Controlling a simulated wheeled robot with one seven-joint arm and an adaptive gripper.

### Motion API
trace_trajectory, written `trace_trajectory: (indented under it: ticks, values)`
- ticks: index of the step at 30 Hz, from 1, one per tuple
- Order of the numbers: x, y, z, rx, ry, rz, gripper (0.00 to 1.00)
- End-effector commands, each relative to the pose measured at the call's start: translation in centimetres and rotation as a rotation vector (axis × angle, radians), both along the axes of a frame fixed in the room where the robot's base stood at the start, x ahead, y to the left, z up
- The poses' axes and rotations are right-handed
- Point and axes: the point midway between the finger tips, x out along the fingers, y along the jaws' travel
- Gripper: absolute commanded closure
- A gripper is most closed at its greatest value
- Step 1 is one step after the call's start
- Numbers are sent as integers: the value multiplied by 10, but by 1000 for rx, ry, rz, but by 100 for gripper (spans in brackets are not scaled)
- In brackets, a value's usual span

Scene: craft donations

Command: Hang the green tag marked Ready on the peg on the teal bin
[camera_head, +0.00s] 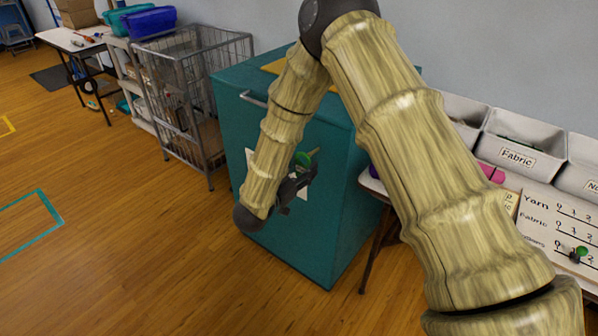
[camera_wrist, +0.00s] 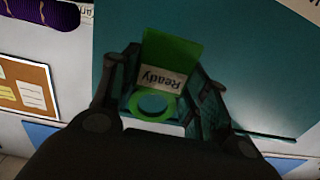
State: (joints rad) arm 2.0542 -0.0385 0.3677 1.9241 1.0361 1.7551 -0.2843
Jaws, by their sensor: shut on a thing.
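The green tag (camera_wrist: 172,50) shows in the wrist view between my gripper's fingers, with a white "Ready" label and a ring at its near end. It appears upside down there. My gripper (camera_head: 299,172) is shut on the tag, in front of the teal bin's front face. Part of the tag (camera_head: 303,158) shows small and green in the head view. The teal bin (camera_head: 345,225) stands on the floor, partly behind my arm. A short tan rod (camera_head: 314,152) beside the tag may be the peg; I cannot tell whether they touch.
A wire cage cart (camera_head: 215,75) stands left of the bin. A table with grey fabric bins (camera_head: 515,140) and a tally sheet (camera_head: 555,220) is at the right. A white table (camera_head: 75,40) is at the back left. The wooden floor (camera_head: 130,230) at front left is clear.

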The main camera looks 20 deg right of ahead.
Motion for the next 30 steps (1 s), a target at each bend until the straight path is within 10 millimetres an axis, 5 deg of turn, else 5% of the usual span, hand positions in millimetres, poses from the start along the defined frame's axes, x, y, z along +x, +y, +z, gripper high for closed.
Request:
trace_trajectory:
  ticks: [30]
  values:
    - [28,-36,-3,-2,-1,-1,67]
